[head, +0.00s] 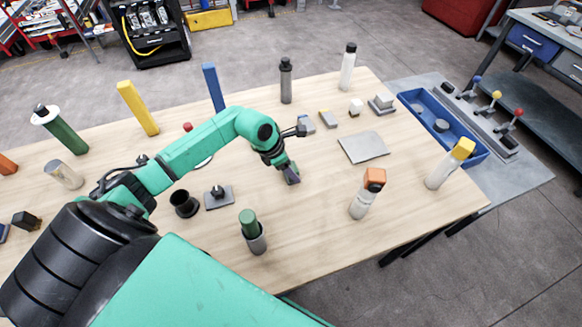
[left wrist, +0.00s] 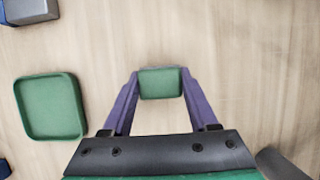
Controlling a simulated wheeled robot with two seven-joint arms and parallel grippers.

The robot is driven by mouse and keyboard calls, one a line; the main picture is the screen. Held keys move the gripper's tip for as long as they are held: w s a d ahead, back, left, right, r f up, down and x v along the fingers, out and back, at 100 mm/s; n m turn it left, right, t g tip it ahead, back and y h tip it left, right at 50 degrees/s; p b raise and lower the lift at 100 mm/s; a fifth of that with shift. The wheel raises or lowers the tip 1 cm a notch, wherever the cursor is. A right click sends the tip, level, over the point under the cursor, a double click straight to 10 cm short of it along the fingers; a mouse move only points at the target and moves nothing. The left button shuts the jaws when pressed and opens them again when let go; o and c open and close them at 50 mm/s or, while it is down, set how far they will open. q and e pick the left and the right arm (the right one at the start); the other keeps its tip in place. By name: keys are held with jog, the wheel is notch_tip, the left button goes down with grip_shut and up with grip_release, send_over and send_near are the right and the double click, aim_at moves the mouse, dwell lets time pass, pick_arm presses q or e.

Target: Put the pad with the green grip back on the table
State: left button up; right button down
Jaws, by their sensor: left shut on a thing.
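My left gripper (head: 291,177) is low over the middle of the wooden table (head: 315,215). In the left wrist view its two purple fingers (left wrist: 160,88) are shut on the sides of a small green grip (left wrist: 160,83). The pad's body under the grip is hidden, and I cannot tell whether it touches the table. A green square tray-like piece (left wrist: 51,106) with a raised rim lies on the table to the left of the gripper in the left wrist view. My right gripper is not in view.
A flat grey plate (head: 363,148) lies right of my gripper. An orange-capped bottle (head: 366,196) and a grey cup with a green cylinder (head: 254,236) stand nearer the front. Bare wood lies between them.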

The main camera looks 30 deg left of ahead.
pick_arm(q)
jog(key=o, duration=1.2)
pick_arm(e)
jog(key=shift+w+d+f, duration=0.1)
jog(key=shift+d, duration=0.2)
pick_arm(q)
jog(key=shift+r+p, duration=0.25)
jog(key=shift+p, duration=0.15)
jog(key=shift+a+r+b, duration=0.15)
jog(key=shift+r+b, duration=0.1)
jog(key=shift+b, duration=0.05)
jog(key=b+v, duration=0.2)
jog(key=v, duration=0.9)
jog(key=shift+s, duration=0.1)
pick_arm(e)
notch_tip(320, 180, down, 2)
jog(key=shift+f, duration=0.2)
